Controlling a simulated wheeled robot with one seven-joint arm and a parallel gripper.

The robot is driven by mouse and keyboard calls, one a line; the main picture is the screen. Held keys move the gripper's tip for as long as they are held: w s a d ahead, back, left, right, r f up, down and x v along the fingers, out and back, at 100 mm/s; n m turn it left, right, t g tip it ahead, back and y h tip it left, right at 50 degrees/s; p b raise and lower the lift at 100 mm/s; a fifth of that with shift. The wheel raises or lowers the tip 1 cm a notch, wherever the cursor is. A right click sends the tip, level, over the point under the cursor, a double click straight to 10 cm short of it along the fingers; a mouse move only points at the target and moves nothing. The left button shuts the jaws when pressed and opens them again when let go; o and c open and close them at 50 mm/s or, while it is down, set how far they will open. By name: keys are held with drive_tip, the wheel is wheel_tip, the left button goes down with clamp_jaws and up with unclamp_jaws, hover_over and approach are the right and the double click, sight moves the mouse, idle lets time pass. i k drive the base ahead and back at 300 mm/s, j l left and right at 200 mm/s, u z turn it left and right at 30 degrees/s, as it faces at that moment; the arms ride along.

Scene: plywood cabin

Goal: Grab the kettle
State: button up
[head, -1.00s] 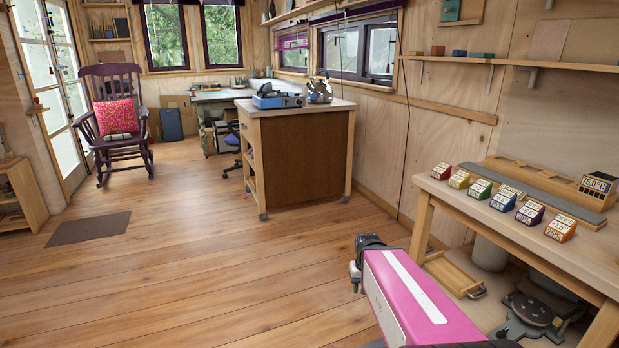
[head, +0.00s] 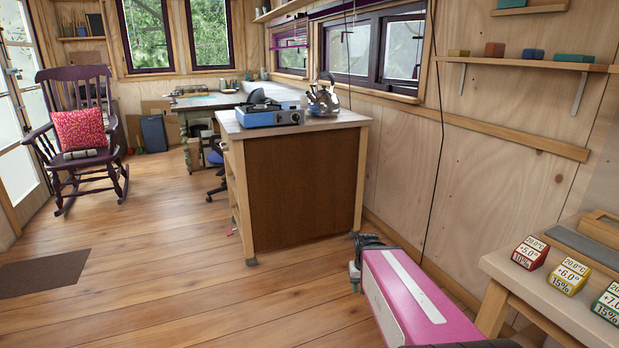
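A shiny metallic kettle (head: 322,100) stands upright on top of the wooden cabinet (head: 345,124), near its right back part. It is small in the view and its handle is hard to make out. My pink arm reaches in from the lower right of the head view. A dark end with a small pale part, perhaps my gripper (head: 355,274), shows at its far end, low in front of the cabinet and well apart from the kettle. Its fingers cannot be made out clearly.
A blue camping stove (head: 270,117) sits left of the kettle on the cabinet. A workbench (head: 540,290) with coloured blocks stands at the right. A rocking chair (head: 75,95) is at the left, with a dark mat (head: 40,273) nearer. The floor left of the cabinet is mostly clear.

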sight(320, 103)
drive_tip(key=i, duration=0.9)
drive_tip(key=i+l+u, duration=0.15)
drive_tip(key=i, duration=0.75)
